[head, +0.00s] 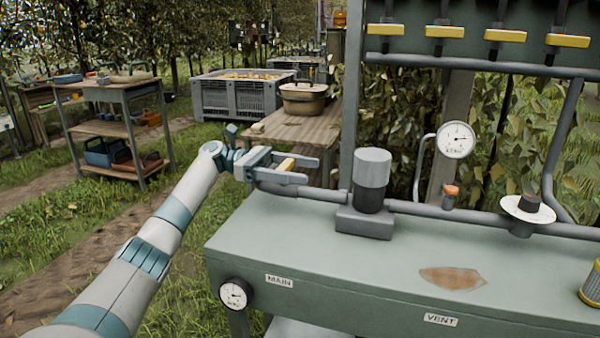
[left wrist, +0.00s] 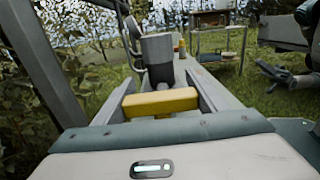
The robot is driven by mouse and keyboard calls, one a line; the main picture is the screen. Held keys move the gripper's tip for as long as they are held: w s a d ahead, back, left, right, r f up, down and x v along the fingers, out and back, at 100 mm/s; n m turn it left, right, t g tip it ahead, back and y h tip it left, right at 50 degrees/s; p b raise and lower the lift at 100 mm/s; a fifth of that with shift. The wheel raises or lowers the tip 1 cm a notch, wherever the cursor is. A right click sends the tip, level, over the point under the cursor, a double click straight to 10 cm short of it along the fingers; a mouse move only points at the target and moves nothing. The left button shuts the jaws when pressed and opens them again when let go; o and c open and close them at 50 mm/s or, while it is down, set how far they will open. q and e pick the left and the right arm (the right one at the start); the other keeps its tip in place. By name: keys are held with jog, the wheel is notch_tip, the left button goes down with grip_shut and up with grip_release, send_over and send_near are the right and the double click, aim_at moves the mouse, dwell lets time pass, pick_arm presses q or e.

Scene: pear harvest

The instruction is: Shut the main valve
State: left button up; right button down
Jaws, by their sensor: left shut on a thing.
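The main valve's yellow handle (head: 287,164) sits on the grey pipe at the left end of the bench, behind the MAIN label (head: 279,281). My left gripper (head: 290,168) reaches in from the left and is shut on this handle, with a finger on either side. In the left wrist view the yellow handle (left wrist: 160,102) lies crosswise between the fingers. The fingers partly hide the handle and its stem in the head view. My right gripper does not show in the head view.
A grey cylindrical unit (head: 372,180) stands on the pipe just right of my left gripper. Further right are a gauge (head: 456,139) and a white disc with a dark knob (head: 528,207). Several yellow-handled valves hang from the upper rack. The green bench top (head: 330,255) is mostly clear.

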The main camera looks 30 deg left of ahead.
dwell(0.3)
pick_arm(q)
jog(key=o, duration=1.1)
jog(key=shift+c, duration=0.2)
